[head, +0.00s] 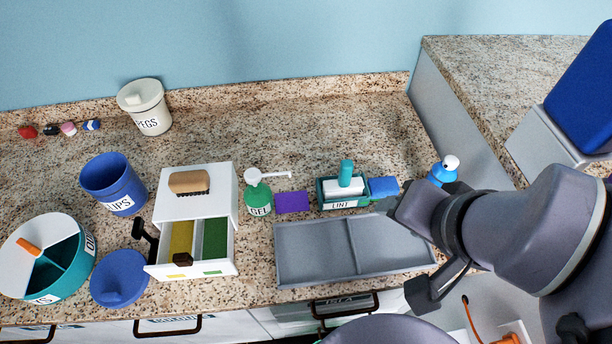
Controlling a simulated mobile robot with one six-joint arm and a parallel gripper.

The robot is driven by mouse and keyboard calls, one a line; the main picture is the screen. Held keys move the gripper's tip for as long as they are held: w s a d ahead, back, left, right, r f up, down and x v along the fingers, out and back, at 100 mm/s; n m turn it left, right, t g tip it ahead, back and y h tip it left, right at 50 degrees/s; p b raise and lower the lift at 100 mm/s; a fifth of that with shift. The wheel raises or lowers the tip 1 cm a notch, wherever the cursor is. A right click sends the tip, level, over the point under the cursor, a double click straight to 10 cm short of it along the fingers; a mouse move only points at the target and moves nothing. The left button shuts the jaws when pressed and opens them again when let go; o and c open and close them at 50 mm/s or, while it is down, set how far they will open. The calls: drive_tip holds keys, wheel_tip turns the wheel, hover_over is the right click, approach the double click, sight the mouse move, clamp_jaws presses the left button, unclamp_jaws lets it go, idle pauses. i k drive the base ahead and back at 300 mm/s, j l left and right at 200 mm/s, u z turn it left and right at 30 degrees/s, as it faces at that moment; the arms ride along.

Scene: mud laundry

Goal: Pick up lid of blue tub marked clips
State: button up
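The blue tub marked with a partly visible label ending "LIPS" (124,187) stands upright and uncovered on the counter at the left. A round blue lid (132,270) with a raised knob lies on the counter below it, near the front edge and apart from the tub. It sits between the teal round container and the white drawer box. My gripper (408,248) is at the right, over the right end of the grey tray, far from the lid.
The white drawer box (220,182) has its drawer pulled out, with a dark object beside it. The teal divided container (72,277) is left of the lid. A green GEL pump bottle (258,198), LINT box (342,204) and grey tray (312,268) lie between my gripper and the lid.

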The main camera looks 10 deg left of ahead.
sight(120, 279)
drive_tip(key=u, duration=2.05)
